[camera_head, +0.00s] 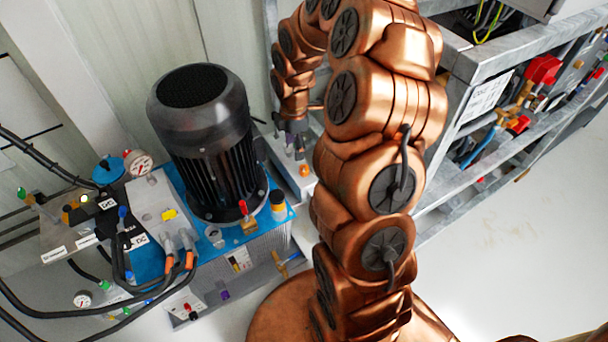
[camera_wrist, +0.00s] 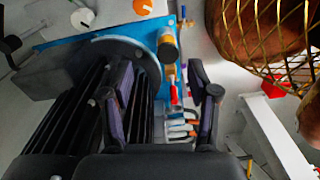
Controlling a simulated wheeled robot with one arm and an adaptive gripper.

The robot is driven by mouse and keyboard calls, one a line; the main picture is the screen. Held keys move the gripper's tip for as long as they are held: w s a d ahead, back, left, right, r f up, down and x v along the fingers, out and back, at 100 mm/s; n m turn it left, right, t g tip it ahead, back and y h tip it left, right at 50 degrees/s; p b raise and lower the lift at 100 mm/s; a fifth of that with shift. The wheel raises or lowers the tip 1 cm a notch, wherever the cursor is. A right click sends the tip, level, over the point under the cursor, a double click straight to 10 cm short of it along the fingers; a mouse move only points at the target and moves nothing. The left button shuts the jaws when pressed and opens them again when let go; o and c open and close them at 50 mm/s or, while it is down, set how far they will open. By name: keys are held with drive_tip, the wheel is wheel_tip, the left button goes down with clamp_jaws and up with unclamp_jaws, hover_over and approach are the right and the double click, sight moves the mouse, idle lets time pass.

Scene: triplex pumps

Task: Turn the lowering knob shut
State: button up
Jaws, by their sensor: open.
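I cannot tell for sure which control is the lowering knob. A small red handle (camera_head: 243,208) on a brass fitting stands on the blue pump top (camera_head: 180,220); a red handle (camera_wrist: 174,93) also shows between my fingers in the wrist view. Beside it is a black-capped yellow fitting (camera_head: 277,199), also in the wrist view (camera_wrist: 168,50). An orange knob (camera_head: 304,170) sits on a grey box right of the motor. My gripper (camera_wrist: 163,88) is open with nothing between its fingers, beside the motor. Its tips are hard to make out in the head view.
The large black motor (camera_head: 205,140) stands close to the left of my gripper. Gauges (camera_head: 138,163), hoses and small valves crowd the left. A metal rack (camera_head: 480,110) with red valves stands at the right. The pale floor (camera_head: 510,220) at right is clear.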

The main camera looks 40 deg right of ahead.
drive_tip(key=n+b, duration=0.2)
hover_over(304, 168)
wheel_tip(304, 168, down, 7)
drive_tip(key=shift+r, duration=0.1)
drive_tip(key=shift+f, duration=3.85)
clamp_jaws()
